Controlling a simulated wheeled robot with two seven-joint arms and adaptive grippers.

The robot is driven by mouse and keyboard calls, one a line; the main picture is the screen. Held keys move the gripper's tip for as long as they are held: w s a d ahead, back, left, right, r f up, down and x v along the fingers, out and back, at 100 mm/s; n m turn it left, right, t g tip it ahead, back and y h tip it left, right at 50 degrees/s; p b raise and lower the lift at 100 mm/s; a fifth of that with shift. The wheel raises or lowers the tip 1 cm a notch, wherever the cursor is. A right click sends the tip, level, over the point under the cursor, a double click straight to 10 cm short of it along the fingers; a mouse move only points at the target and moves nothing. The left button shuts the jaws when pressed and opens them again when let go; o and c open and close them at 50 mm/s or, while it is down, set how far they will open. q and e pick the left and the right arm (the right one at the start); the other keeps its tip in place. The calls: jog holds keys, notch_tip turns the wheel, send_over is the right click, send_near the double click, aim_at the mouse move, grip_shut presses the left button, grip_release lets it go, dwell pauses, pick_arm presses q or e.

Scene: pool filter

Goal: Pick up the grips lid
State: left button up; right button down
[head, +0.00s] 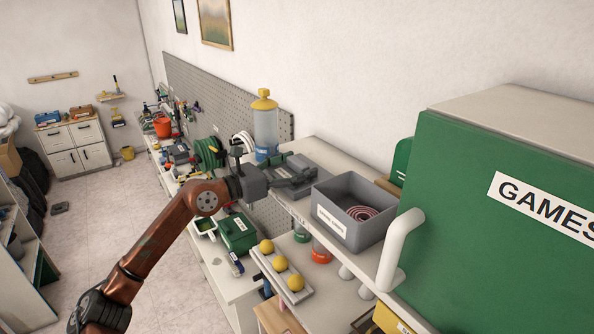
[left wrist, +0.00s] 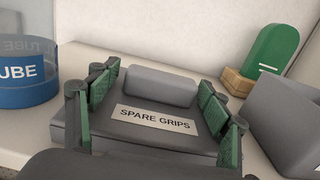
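The grips lid (left wrist: 152,119) is a dark grey slab with a white "SPARE GRIPS" label and a lighter grey raised block (left wrist: 160,86) as its handle. In the head view the lid (head: 302,163) lies on the white shelf, partly hidden by my left gripper (head: 290,171). In the left wrist view my left gripper (left wrist: 160,104) is open, its green-padded fingers spread to either side of the handle block, with gaps between pads and block. Whether a container lies under the lid cannot be told. My right gripper is not in view.
A grey bin (head: 355,211) with coiled hose stands right of the lid. A clear cylinder with a yellow cap (head: 265,126) and blue base (left wrist: 28,86) stands left. A green rounded piece on a wooden base (left wrist: 270,58) is behind. A green GAMES cabinet (head: 500,230) fills the right.

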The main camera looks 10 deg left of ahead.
pick_arm(q)
jog(key=c, duration=1.3)
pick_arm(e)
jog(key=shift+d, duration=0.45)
pick_arm(q)
jog(key=shift+r, duration=0.2)
